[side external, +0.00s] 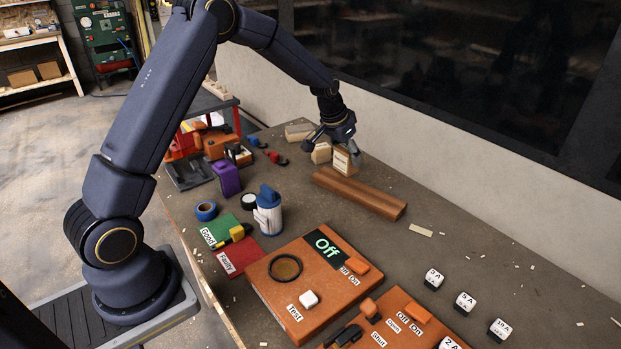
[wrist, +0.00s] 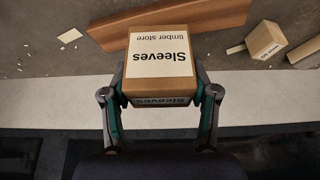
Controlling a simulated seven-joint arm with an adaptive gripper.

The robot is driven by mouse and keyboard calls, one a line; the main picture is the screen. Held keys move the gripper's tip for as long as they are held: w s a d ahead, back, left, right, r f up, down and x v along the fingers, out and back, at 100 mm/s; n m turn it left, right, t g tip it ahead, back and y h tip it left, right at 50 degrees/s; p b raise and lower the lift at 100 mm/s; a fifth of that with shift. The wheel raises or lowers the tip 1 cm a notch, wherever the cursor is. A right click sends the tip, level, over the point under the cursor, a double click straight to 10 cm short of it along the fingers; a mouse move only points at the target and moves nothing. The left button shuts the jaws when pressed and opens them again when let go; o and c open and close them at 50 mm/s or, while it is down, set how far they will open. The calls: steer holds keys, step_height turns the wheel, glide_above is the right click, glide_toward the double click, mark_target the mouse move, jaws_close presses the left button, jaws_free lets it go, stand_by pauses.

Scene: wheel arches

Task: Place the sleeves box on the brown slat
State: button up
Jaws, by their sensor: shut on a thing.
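The sleeves box (wrist: 161,59) is a small brown carton with a white label reading "Sleeves timber store", upside down in the wrist view. My gripper (wrist: 161,88) is shut on it, one finger on each side. In the side external view the box (side external: 344,160) hangs in my gripper (side external: 335,150) near the far left end of the brown slat. The brown slat (side external: 360,194) lies flat on the bench, and it also shows behind the box in the wrist view (wrist: 205,15). I cannot tell whether the box touches the slat.
Another labelled carton (wrist: 265,42) stands beside the slat; it shows left of my gripper in the side external view (side external: 321,153). A pale block (side external: 299,131) lies behind it. A wall runs along the bench's far edge. An orange test panel (side external: 309,281) stands in front.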

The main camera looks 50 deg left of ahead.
steer(key=w+f, duration=0.6)
steer(key=shift+w+a+f, duration=0.15)
steer(key=shift+a+f, duration=0.1)
steer(key=shift+a, duration=0.15)
steer(key=shift+w+f, duration=0.1)
steer(key=shift+f, duration=1.5)
steer(key=shift+f, duration=0.1)
steer(key=o, duration=1.3)
